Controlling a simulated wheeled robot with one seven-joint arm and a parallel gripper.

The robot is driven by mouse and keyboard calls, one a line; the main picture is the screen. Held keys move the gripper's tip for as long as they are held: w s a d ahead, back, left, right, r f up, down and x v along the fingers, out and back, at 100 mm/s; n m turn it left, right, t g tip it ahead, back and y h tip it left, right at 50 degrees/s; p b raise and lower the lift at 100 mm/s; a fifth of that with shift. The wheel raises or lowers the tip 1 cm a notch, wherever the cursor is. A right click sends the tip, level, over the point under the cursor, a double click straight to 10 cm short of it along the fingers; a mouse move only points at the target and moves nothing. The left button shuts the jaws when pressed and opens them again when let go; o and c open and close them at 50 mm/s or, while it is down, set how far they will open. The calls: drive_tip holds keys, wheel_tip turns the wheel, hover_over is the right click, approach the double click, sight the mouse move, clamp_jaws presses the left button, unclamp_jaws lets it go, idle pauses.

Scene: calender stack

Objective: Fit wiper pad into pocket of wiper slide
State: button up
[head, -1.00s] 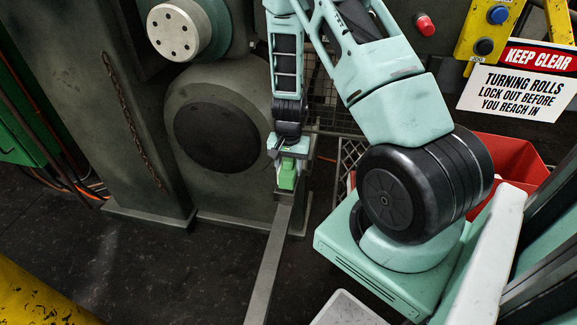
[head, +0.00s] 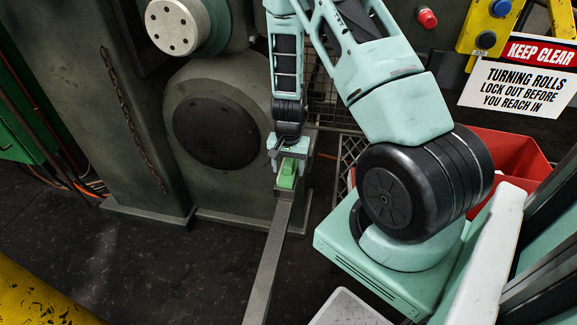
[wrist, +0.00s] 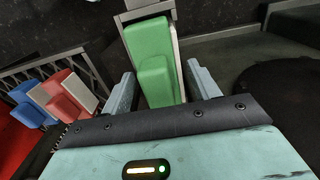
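The wiper slide (head: 268,255) is a long grey bar running toward the bottom of the picture. My gripper (head: 289,166) is open around the pad's grip. The wrist view shows its fingers (wrist: 162,88) on both sides with gaps to the grip.
A grey roll machine (head: 215,190) stands just left of my gripper. A red bin (head: 510,150) is at the right behind my arm. In the wrist view, blue (wrist: 28,105) and red (wrist: 68,90) pieces lie at the left. Dark floor (head: 140,265) is clear at lower left.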

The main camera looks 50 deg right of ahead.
drive_tip(key=shift+o, duration=0.4)
drive_tip(key=shift+r, duration=0.1)
wheel_tip(320, 180, up, 17)
drive_tip(key=p, duration=0.4)
drive_tip(key=shift+r, duration=0.15)
